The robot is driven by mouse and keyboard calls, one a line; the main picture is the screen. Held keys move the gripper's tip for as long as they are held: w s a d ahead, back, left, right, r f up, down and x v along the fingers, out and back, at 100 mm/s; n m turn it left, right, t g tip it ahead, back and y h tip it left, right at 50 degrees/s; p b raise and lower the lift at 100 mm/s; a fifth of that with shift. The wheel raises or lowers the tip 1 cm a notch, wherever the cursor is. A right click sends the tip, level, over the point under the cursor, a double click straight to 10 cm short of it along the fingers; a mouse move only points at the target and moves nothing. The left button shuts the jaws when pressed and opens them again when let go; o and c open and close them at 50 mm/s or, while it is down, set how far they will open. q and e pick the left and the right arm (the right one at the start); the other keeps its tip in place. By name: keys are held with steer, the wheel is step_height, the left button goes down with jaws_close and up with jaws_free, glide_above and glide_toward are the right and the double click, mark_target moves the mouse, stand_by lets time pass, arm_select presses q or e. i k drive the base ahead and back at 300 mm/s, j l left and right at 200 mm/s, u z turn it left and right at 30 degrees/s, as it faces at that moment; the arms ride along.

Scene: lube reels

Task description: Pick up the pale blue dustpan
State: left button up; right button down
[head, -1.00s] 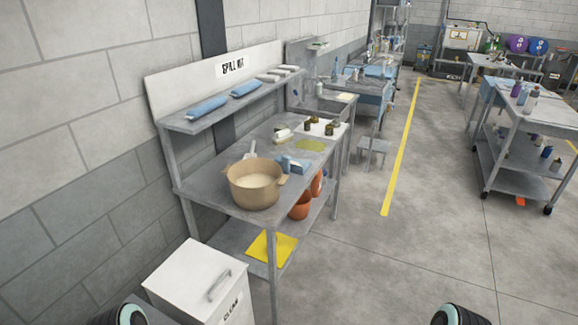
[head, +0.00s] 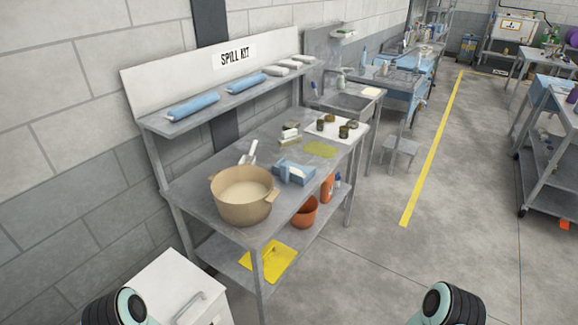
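The pale blue dustpan (head: 296,174) appears to be the light blue, boxy thing on the bench top, just right of a tan pot. Its far side is partly unclear at this size. It rests on the grey bench (head: 205,190) under the SPILL KIT sign. Only dark, teal-ringed parts of my two arms show at the bottom edge, left and right. Neither gripper's fingers are in view, and nothing of mine touches the dustpan.
The tan pot (head: 243,198) stands left of the dustpan, with a white scoop (head: 250,154) behind it. A white bin (head: 165,290) stands front left.

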mark_target(288, 171)
steer(key=i+l+u, duration=0.2)
steer(key=i+l, duration=0.2)
steer(key=l, duration=0.2)
steer(key=i+l+u, duration=0.1)
steer(key=l, duration=0.25)
steer(key=i+l+u, duration=0.1)
steer(key=i+l, duration=0.15)
steer(key=i+l+u, duration=0.1)
steer(key=l, duration=0.35)
steer(key=i+l+u, duration=0.1)
steer(key=i+l, duration=0.15)
steer(key=l, duration=0.15)
